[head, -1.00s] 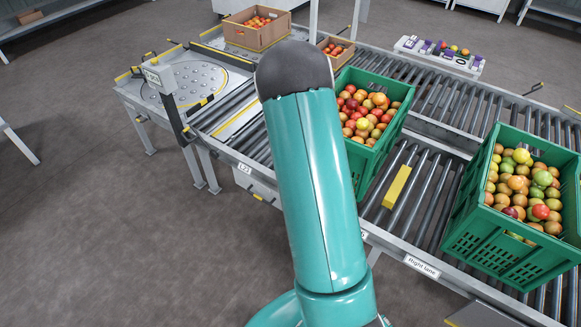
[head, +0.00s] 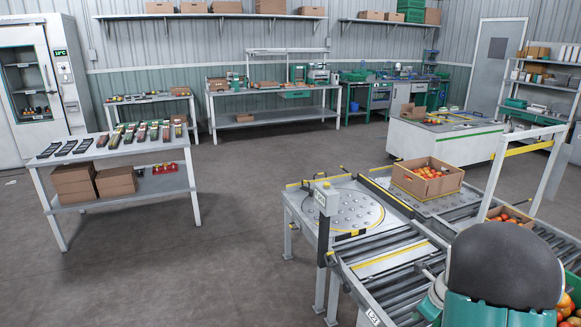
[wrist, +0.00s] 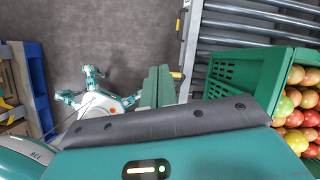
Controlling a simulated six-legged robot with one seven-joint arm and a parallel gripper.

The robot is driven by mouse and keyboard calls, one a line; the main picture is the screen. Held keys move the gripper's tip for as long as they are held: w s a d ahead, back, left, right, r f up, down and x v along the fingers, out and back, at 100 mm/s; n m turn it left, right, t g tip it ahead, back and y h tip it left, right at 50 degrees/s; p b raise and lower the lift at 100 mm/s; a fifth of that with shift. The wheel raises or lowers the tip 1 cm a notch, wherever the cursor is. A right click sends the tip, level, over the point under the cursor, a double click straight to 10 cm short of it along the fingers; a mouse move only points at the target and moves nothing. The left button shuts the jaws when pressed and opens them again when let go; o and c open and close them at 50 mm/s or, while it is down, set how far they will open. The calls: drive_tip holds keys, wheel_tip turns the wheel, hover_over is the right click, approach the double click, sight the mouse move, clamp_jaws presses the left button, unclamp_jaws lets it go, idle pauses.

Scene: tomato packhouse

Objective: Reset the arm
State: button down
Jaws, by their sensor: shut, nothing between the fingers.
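My gripper (wrist: 158,74) shows in the wrist view as two green fingers side by side, closed together with nothing between them. It points down past the edge of the roller conveyor, over the grey floor. A green crate of tomatoes (wrist: 240,78) stands to its right on the rollers, apart from the fingers. In the head view only my arm shows, its dark rounded joint and teal link at the bottom right. My gripper is out of that view.
The roller conveyor (head: 385,275) and ball-transfer table (head: 305,205) lie left of my arm in the head view. A cardboard box of tomatoes (head: 427,182) stands beyond. A shelf table (head: 120,155) stands left. Open floor lies between. A blue frame (wrist: 38,90) is left in the wrist view.

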drive_tip(key=s+a+r+n, duration=0.5)
drive_tip(key=a+r+n, duration=0.2)
drive_tip(key=a+r, duration=0.15)
drive_tip(key=s+a+r+n, duration=0.5)
drive_tip(key=a+r+n, duration=0.2)
drive_tip(key=r+n, duration=0.15)
drive_tip(key=s+a+r+n+h, duration=0.1)
drive_tip(key=s+a+r+n, duration=0.2)
drive_tip(key=s+n, duration=0.3)
drive_tip(key=s+a+r+n+t, duration=0.1)
drive_tip(key=s+a+r+n, duration=0.2)
drive_tip(key=s+n, duration=0.3)
drive_tip(key=s, duration=0.3)
drive_tip(key=shift+n+t+h, duration=0.3)
drive_tip(key=shift+n+h, duration=0.05)
drive_tip(key=shift+h, duration=0.05)
drive_tip(key=shift+d, duration=0.25)
